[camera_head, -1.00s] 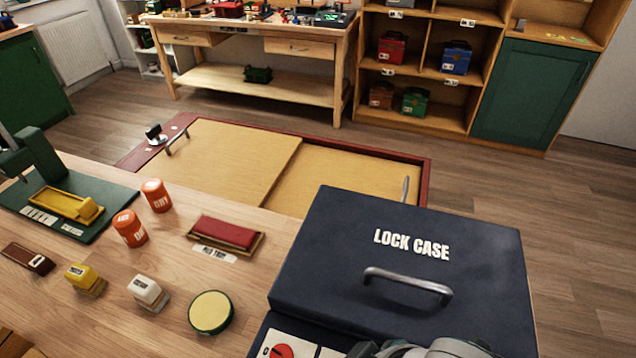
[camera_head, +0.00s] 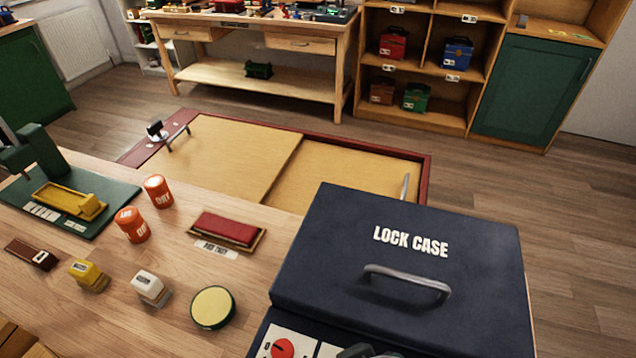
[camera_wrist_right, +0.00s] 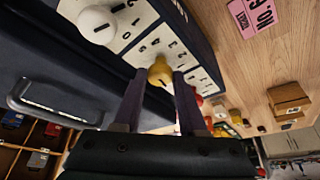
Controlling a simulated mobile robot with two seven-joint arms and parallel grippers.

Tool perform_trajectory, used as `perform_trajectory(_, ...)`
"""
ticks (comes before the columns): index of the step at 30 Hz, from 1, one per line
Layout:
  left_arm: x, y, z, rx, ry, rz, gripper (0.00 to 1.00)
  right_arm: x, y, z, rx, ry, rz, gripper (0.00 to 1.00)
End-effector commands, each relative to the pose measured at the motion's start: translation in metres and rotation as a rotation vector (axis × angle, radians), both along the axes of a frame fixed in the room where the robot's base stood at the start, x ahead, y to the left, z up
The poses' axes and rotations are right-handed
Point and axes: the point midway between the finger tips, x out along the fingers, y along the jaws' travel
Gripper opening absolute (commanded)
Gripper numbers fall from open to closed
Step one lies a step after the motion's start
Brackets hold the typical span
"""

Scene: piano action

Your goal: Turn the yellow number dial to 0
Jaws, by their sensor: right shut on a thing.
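The yellow number dial (camera_wrist_right: 160,71) is on the white number plate of the dark blue lock case (camera_head: 400,240). It shows in the right wrist view, and printed digits stand around it. My right gripper (camera_wrist_right: 162,78) is shut on the yellow dial, with a finger on each side. I cannot make out which digit the dial points to. In the head view the yellow dial is out of sight, and only a dark bit of my right arm shows at the bottom edge. My left gripper is not in view.
A white dial (camera_wrist_right: 97,24) and a red dial (camera_head: 283,348) flank the yellow one. The case lid has a metal handle (camera_head: 408,280). Stamps, orange tins and a red stamp pad (camera_head: 225,229) lie on the bench to the left.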

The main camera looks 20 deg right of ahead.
Motion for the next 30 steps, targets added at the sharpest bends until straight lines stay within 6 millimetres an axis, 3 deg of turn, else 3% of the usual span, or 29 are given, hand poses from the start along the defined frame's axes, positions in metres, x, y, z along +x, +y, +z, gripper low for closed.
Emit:
perform_trajectory(4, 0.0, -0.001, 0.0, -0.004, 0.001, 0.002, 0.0, 0.0, 0.0, 0.0, 0.003, -0.001, -0.001, 0.0)
perform_trajectory(5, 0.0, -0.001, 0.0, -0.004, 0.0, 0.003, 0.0, 0.0, 0.0, 0.0, 0.003, -0.001, -0.001, 0.44)
perform_trajectory(12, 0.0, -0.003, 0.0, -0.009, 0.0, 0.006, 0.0, 0.0, 0.0, 0.0, 0.001, -0.001, -0.001, 0.69)
perform_trajectory(22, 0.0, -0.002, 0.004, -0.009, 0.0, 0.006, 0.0, -0.002, 0.0, 0.006, 0.001, -0.001, 0.0, 0.69)
perform_trajectory(30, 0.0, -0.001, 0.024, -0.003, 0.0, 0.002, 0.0, -0.018, -0.003, 0.046, 0.002, -0.001, 0.0, 0.69)
